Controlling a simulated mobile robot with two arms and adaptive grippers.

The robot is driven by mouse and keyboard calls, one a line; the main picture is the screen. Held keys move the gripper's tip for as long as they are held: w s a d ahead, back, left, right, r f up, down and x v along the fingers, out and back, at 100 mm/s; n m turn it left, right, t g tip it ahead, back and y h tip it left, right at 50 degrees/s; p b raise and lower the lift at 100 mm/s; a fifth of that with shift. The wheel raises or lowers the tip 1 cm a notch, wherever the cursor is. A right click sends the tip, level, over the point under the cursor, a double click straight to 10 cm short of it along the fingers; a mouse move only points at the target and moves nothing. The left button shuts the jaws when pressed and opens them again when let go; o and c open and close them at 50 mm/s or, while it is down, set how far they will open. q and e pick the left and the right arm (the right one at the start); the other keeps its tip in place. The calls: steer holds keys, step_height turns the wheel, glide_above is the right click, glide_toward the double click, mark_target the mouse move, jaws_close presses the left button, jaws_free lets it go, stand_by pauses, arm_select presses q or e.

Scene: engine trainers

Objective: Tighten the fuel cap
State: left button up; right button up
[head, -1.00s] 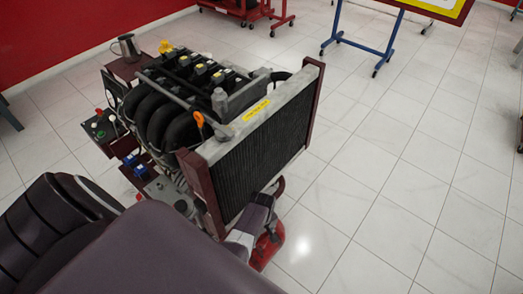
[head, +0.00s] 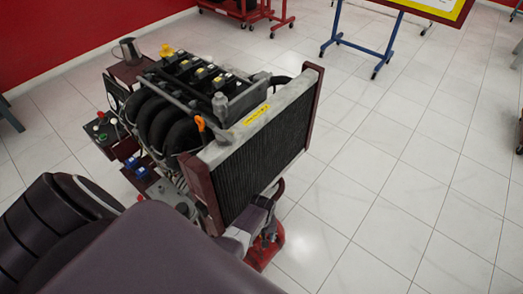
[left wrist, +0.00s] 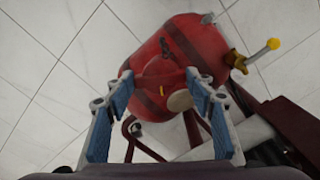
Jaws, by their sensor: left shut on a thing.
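The red fuel tank (head: 262,252) stands low beside the radiator, partly hidden by my left arm. In the left wrist view the tank (left wrist: 195,45) lies below my fingers, with dark bands and a yellow-tipped valve. My left gripper (left wrist: 158,76) has its blue-padded fingers on either side of a red cap-like piece (left wrist: 155,77) with a small yellow mark, and is shut on it. This seems to be the fuel cap, over the tank; whether it is seated I cannot tell. A pale round part (left wrist: 180,101) shows beside it. In the head view the left gripper (head: 268,228) is small. My right gripper is not in view.
The engine trainer (head: 190,95) with its radiator (head: 265,140) stands right behind the tank. Dark red frame bars (left wrist: 255,115) run close to the tank in the left wrist view. The tiled floor (head: 400,180) to the right is clear.

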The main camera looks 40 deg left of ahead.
arm_select(q)
steer(key=shift+m+p, duration=0.7)
steer(key=shift+m, duration=3.9)
steer(key=shift+c, duration=0.2)
steer(key=shift+m+p, duration=0.3)
steer(key=shift+m, duration=0.3)
steer(key=o, duration=1.2)
steer(key=shift+c, duration=0.2)
steer(key=shift+r, duration=0.15)
